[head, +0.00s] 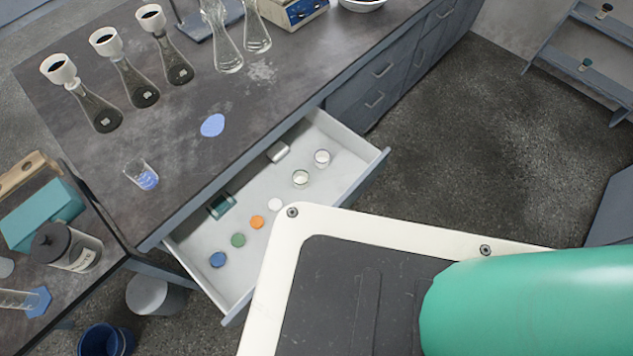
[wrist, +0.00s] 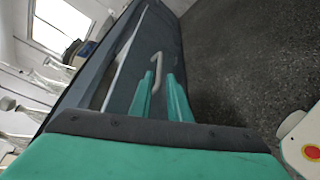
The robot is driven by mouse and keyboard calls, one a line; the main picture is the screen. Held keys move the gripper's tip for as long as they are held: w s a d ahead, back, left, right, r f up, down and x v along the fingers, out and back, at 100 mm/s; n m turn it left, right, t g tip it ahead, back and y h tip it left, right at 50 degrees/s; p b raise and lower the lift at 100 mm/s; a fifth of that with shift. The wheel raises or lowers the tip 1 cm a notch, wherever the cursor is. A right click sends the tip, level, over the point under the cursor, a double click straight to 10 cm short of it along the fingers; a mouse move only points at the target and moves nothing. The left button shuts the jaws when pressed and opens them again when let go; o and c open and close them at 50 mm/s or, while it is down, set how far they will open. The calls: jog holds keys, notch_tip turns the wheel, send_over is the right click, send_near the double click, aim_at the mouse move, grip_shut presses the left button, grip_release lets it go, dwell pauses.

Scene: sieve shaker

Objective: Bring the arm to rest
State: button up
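My gripper (wrist: 163,95) shows in the wrist view with its two green fingers apart and nothing held between them. A grey drawer handle (wrist: 157,72) on the bench front appears in line with the gap between the fingers; it looks to be beyond the fingertips, though the distance is hard to judge. In the head view, a large green part of my arm (head: 530,305) is at the lower right, over my own white-rimmed body. The gripper itself is not visible in the head view.
An open drawer (head: 342,190) juts from the bench (head: 180,100), holding coloured discs and small jars. Flasks with funnels (head: 95,105), a beaker (head: 142,174) and a blue patch (head: 212,126) are on the bench top. The floor (head: 480,130) right of the drawer is clear.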

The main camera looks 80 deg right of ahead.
dwell(0.4)
jog(key=w+a+f+n+t+y, duration=0.1)
jog(key=a+f+n+t+y, duration=0.1)
jog(key=a+f+t+y, duration=0.35)
jog(key=w+a+t+y, duration=0.3)
jog(key=a+t+y, duration=0.15)
jog(key=a, duration=0.25)
jog(key=w+a+r+m+t+y, duration=0.2)
jog(key=a+r+m+t, duration=0.1)
jog(key=r, duration=1)
jog(key=w+a+r+m+t+y, duration=0.2)
jog(key=a+r+m+t+y, duration=0.1)
jog(key=r, duration=1)
jog(key=shift+a+t, duration=0.55)
jog(key=shift+t, duration=0.65)
jog(key=shift+d, duration=0.1)
